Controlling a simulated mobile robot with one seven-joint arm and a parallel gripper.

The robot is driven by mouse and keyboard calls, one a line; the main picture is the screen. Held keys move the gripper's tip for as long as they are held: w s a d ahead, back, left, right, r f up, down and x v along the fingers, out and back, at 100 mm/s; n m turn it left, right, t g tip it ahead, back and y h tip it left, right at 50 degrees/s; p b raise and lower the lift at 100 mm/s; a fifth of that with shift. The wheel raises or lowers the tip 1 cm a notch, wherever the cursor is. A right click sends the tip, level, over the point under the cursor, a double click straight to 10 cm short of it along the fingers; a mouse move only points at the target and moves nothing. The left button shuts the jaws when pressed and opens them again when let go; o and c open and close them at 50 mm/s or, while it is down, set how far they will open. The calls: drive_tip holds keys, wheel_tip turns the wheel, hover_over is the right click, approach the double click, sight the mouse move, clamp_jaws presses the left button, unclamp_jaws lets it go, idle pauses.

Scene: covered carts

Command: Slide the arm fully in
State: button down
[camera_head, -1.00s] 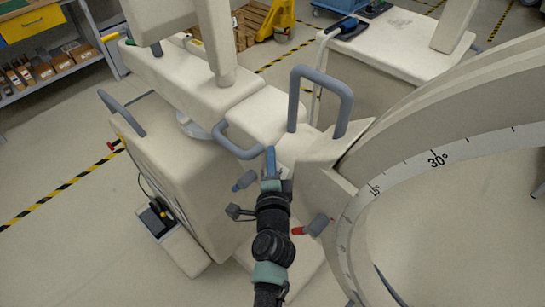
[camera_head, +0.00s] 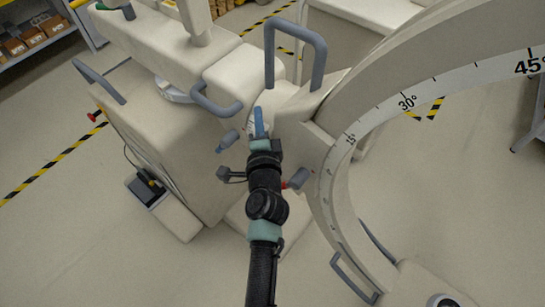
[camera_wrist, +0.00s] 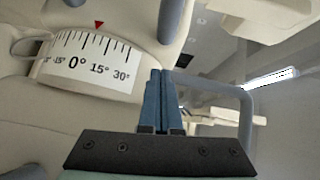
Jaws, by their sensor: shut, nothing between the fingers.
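The machine is an off-white C-arm. Its horizontal arm (camera_head: 235,78) runs from the column side toward the large curved C (camera_head: 375,125) at right. My gripper (camera_head: 258,110) has narrow blue fingers, pressed together and empty, above the joint between arm and C. A grey upright loop handle (camera_head: 318,60) stands just right of the fingers in the head view. Whether the fingers touch anything cannot be told.
A grey lever (camera_head: 228,140) is left of my gripper, and a red-ended lever (camera_head: 297,179) is right of it. A curved grey handle (camera_head: 217,106) is close by. The cart body (camera_head: 165,140) stands at left. Floor is open at lower left.

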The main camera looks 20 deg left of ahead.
drive_tip(key=shift+d, duration=0.4)
drive_tip(key=v, duration=1)
drive_tip(key=shift+d, duration=0.3)
drive_tip(key=shift+s, duration=0.1)
idle(1.0)
